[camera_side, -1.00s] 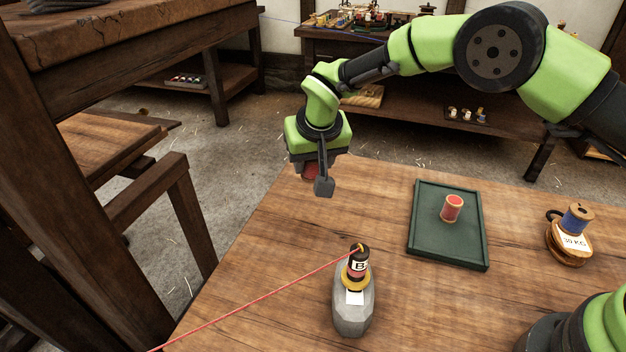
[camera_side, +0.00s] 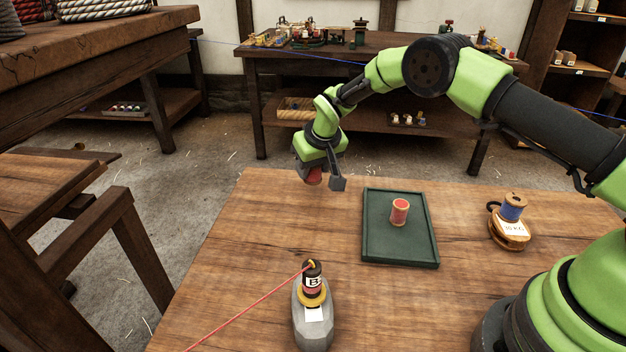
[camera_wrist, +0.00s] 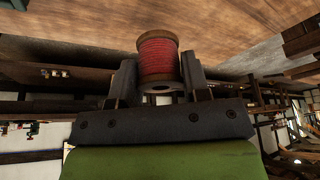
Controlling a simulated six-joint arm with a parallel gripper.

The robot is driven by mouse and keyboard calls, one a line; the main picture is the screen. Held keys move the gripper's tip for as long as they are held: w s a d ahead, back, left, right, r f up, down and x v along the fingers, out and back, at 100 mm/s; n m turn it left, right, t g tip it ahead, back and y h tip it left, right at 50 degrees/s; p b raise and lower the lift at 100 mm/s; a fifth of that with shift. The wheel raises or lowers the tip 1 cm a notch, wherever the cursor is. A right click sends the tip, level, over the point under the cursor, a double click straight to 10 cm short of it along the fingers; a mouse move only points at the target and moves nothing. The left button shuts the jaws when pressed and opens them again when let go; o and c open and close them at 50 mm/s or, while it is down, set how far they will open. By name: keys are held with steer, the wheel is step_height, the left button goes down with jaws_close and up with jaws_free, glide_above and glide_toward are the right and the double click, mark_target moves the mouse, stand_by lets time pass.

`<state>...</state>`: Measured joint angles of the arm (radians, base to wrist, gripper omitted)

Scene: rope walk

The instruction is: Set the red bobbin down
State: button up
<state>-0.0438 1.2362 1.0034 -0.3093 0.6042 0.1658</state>
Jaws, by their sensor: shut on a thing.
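In the side view my gripper (camera_side: 322,180) is shut on this bobbin (camera_side: 313,176), which is partly hidden by the jaws. They are left of the dark green tray (camera_side: 432,245), and the bobbin appears held in the air above the table's far part. A second red bobbin (camera_side: 399,212) stands upright on the tray.
A blue bobbin (camera_side: 512,207) stands on a wooden, labelled weight (camera_side: 510,235) at right. Bare wood lies around the tray.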

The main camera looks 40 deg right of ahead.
steer(key=shift+f, duration=1.75)
steer(key=shift+f, duration=0.1)
steer(key=o, duration=0.9)
steer(key=v, duration=1.2)
steer(key=shift+a, duration=0.1)
